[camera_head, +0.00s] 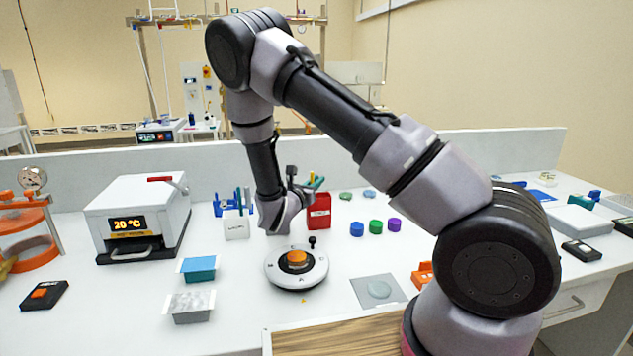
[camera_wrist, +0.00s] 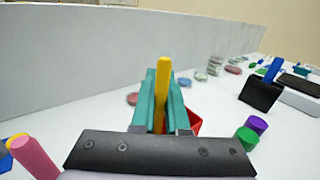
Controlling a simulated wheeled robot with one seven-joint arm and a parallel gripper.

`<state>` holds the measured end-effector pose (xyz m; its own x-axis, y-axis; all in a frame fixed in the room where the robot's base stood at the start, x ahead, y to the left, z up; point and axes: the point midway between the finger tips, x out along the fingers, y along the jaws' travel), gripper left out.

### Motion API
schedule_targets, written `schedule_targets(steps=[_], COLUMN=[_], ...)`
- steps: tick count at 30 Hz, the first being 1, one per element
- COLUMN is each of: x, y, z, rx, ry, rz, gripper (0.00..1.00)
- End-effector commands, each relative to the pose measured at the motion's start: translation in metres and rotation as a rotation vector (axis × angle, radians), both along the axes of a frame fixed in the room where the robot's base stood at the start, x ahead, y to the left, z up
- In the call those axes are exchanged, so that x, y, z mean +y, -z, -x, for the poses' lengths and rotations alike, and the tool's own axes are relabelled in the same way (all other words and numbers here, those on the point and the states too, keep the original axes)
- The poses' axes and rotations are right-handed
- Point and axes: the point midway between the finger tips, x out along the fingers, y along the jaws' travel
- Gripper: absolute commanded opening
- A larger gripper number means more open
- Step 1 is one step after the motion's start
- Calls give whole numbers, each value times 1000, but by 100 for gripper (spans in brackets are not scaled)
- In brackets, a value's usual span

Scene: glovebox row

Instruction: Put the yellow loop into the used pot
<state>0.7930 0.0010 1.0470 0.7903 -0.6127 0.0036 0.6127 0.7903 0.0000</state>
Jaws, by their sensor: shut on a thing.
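My gripper (camera_head: 313,183) is shut on the yellow loop (camera_wrist: 162,92), whose straight yellow handle stands between the two teal fingers in the wrist view. In the head view the loop is a small yellow sliver above a red pot (camera_head: 319,213), with my gripper just over that pot. The red pot also shows in the wrist view (camera_wrist: 196,123), partly hidden behind my fingers. The loop's lower end is hidden, so I cannot tell if it is inside the pot. The red pot has a pale label, too small to read.
A white labelled pot (camera_head: 237,227) holding sticks stands left of the red one. Blue (camera_head: 357,229), green (camera_head: 375,227) and purple (camera_head: 394,225) caps lie to the right. A round white device (camera_head: 296,270) stands in front. The back wall is close behind.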

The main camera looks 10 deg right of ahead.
Motion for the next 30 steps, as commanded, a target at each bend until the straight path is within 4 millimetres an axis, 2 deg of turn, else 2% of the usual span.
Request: schedule_targets(steps=[9, 10, 12, 23, 30], x=[0, 0, 0, 0, 1], y=[0, 0, 0, -2, -15], z=[0, 0, 0, 0, 0], rx=[0, 0, 0, -1, -1], ry=[0, 0, 0, 0, -1], rz=[0, 0, 0, -1, -2], gripper=[0, 20, 46, 47, 47])
